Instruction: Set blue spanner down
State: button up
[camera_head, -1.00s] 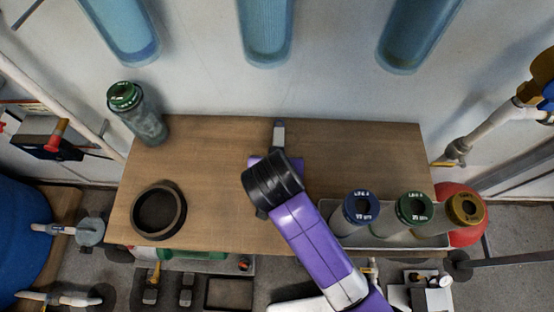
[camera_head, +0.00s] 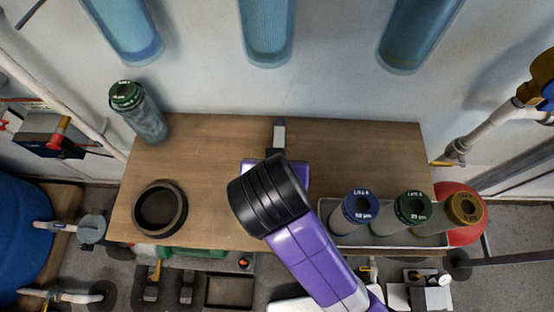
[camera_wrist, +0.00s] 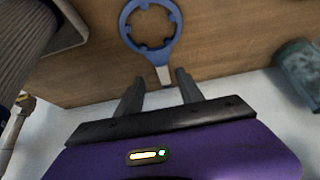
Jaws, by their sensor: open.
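The blue spanner (camera_wrist: 152,42) shows in the wrist view, a blue notched ring with a short handle that has a pale end. It appears to lie flat on the wooden worktop (camera_head: 215,150). My gripper (camera_wrist: 160,76) is open, with its two dark fingers apart on either side of the handle's pale end and not visibly touching it. In the head view my black wrist joint and purple arm hide the spanner's ring. A pale grey piece with a dark tip shows beyond my gripper near the worktop's far edge; I cannot tell whether it is the handle.
A black ring (camera_head: 160,209) lies at the worktop's left. A green-capped canister (camera_head: 141,112) stands at the back left corner. A tray (camera_head: 391,240) at the front right holds canisters with blue, green and yellow caps. Blue tubes (camera_head: 265,35) hang above the worktop.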

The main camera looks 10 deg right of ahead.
jog(key=shift+v, duration=1.15)
jog(key=shift+s, duration=0.1)
